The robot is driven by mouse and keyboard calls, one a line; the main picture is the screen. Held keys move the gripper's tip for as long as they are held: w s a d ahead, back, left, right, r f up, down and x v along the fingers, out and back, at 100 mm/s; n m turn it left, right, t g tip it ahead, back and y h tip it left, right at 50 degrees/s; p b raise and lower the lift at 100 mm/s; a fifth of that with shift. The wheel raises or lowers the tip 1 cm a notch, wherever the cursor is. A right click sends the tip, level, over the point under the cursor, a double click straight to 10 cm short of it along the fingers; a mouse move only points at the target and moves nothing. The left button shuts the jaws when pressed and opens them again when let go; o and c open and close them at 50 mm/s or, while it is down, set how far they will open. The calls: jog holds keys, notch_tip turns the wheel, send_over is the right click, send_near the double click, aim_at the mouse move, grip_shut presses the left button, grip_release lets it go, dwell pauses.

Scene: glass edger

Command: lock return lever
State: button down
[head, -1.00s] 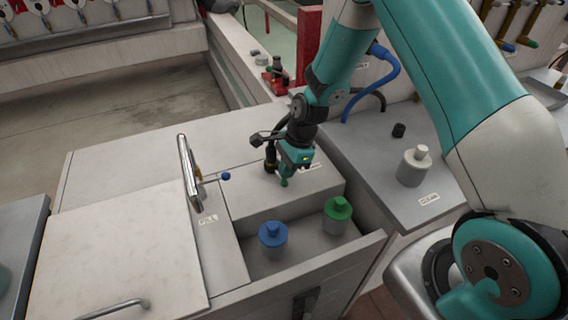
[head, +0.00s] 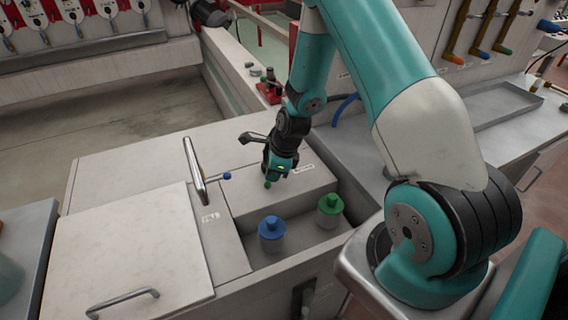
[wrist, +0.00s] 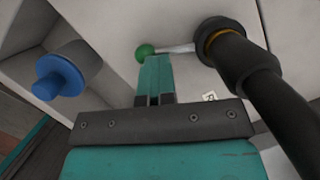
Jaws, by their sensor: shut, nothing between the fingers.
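The return lever shows in the wrist view as a thin metal rod (wrist: 178,48) with a green ball knob (wrist: 145,51) on its end. It comes from a black fitting with a brass ring (wrist: 222,45). In the head view the green knob (head: 268,185) is just below my gripper (head: 270,176), over the raised pale block; the fitting is hidden behind my gripper. My gripper's teal fingers (wrist: 154,66) are shut and empty, their tips right at the knob. I cannot tell whether they touch it.
A chrome post (head: 194,166) with a blue-knobbed lever (head: 227,176) stands to the left. A blue-capped bottle (head: 272,238) and a green-capped bottle (head: 330,212) stand in the recess in front. A pale lid with a handle (head: 123,301) lies front left.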

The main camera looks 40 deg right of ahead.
jog(key=shift+s, duration=0.1)
dwell(0.4)
jog(key=s+d+r, duration=0.1)
jog(key=s+d+r+p, duration=0.1)
jog(key=d, duration=0.1)
jog(key=shift+s+d, duration=0.25)
jog(key=shift+s, duration=0.05)
jog(key=v, duration=0.8)
jog(key=shift+r+b, duration=0.35)
jog(key=shift+b, duration=0.1)
jog(key=shift+a, duration=0.1)
